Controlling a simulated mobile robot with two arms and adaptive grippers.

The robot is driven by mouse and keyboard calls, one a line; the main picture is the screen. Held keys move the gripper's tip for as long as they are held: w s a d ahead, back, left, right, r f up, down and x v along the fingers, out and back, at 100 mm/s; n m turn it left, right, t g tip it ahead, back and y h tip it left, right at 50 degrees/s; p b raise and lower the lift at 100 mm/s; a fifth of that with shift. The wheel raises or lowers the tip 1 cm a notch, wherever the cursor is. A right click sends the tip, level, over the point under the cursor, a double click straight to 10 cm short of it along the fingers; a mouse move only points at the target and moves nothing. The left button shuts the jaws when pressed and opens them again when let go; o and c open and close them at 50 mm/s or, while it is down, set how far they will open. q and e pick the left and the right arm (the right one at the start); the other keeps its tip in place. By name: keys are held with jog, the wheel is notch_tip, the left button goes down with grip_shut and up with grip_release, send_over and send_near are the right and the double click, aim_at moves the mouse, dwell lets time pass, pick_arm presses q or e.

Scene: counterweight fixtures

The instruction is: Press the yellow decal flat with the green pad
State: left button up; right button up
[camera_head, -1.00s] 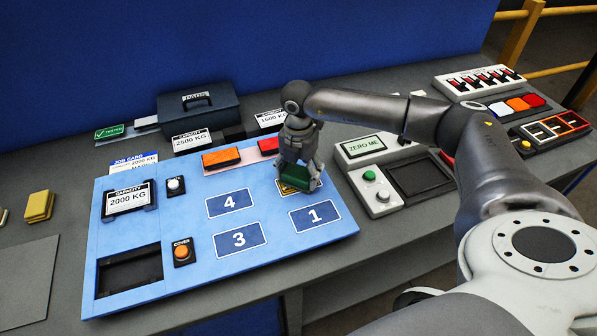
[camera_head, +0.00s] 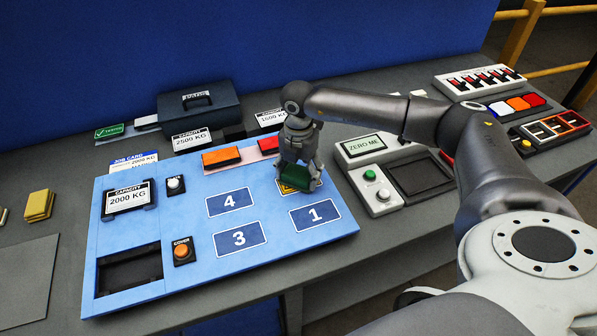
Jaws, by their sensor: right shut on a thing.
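My right gripper (camera_head: 297,172) is shut on the green pad (camera_head: 294,178) at the right part of the blue panel. The yellow decal (camera_head: 287,188) lies on the panel under the pad; only a small edge of it shows. The pad looks to be on or just above the decal; I cannot tell whether it touches. My left gripper is not in view.
The blue panel (camera_head: 190,265) carries labels 4, 3 and 1, an orange button (camera_head: 182,250) and a 2000 KG plate (camera_head: 129,198). A ZERO ME console (camera_head: 362,148) stands close at right. Red-orange blocks (camera_head: 221,157) lie behind. A yellow block (camera_head: 39,206) sits at left.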

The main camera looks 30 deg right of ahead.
jog(key=shift+r+p, duration=2.15)
jog(key=shift+r, duration=1.3)
jog(key=shift+f, duration=0.1)
